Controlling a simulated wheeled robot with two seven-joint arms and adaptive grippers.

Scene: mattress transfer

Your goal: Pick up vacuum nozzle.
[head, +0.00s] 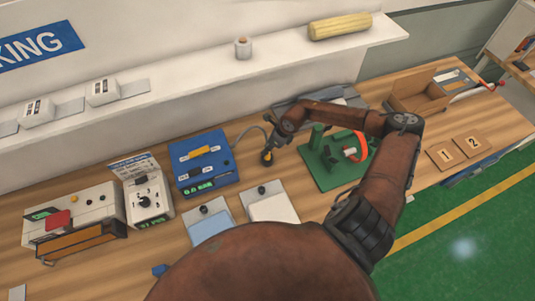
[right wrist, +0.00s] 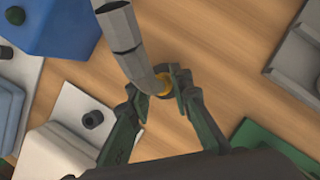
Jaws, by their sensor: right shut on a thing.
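The vacuum nozzle shows in the right wrist view as a grey segmented tube (right wrist: 124,38) with a yellow ring (right wrist: 163,84) near its end. My right gripper (right wrist: 168,88) is shut around it at the yellow ring. In the head view the right gripper (head: 267,158) is just right of the blue box (head: 203,163), over the wooden bench (head: 240,205). A grey hose (head: 252,128) arcs from the blue box toward the gripper. The fingers hide part of the nozzle tip. My left gripper is in neither view.
A green fixture (head: 325,180) with an orange-red ring stands right of the gripper. Two pads with black knobs, one blue (head: 208,226) and one white (head: 273,209), lie in front. A grey tray (right wrist: 298,55) is close by. Numbered tiles (head: 446,154) lie at the far right.

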